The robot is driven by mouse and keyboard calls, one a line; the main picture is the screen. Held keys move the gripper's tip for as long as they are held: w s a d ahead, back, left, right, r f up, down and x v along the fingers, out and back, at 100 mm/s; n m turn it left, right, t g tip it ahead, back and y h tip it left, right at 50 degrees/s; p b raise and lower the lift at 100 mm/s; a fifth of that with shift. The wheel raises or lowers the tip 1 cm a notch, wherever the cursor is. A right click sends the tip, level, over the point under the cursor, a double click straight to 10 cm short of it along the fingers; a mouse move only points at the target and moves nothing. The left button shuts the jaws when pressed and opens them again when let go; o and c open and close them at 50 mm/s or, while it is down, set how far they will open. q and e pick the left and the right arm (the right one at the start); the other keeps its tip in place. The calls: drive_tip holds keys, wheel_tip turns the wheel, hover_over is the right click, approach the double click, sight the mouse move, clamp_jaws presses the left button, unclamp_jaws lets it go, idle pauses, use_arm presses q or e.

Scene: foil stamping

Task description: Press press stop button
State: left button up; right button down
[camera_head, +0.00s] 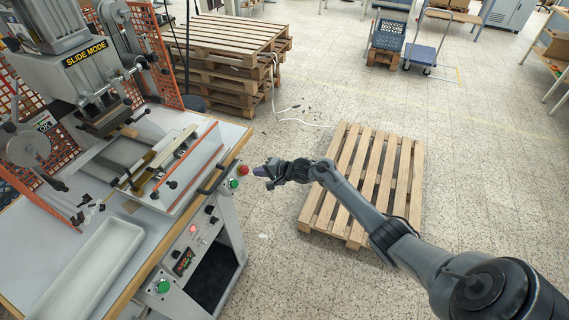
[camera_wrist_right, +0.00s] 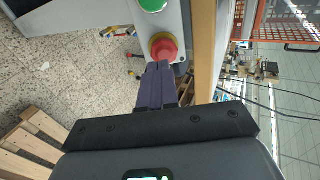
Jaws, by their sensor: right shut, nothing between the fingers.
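The red stop button (camera_head: 243,169) sits on the front corner panel of the press, beside a green button (camera_head: 233,183). My right gripper (camera_head: 257,171) is shut and empty, just to the right of the red button, pointing at it. In the right wrist view the red button (camera_wrist_right: 164,46) has a yellow collar and lies right ahead of the shut purple fingers (camera_wrist_right: 160,68). The fingertips overlap its lower edge in that view; I cannot tell whether they touch it. A green button (camera_wrist_right: 152,4) shows above it. My left gripper is not in view.
The foil stamping press (camera_head: 85,65) stands at the left, with a control panel (camera_head: 187,254) on its front. A wooden pallet (camera_head: 362,185) lies on the floor under my right arm. Stacked pallets (camera_head: 222,50) stand behind. The floor around is mostly clear.

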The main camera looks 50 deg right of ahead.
drive_tip(key=p+v, duration=0.1)
drive_tip(key=v, duration=0.8)
drive_tip(key=shift+s+d+r, duration=0.15)
drive_tip(key=shift+s+r, duration=0.05)
drive_tip(key=shift+r, duration=0.1)
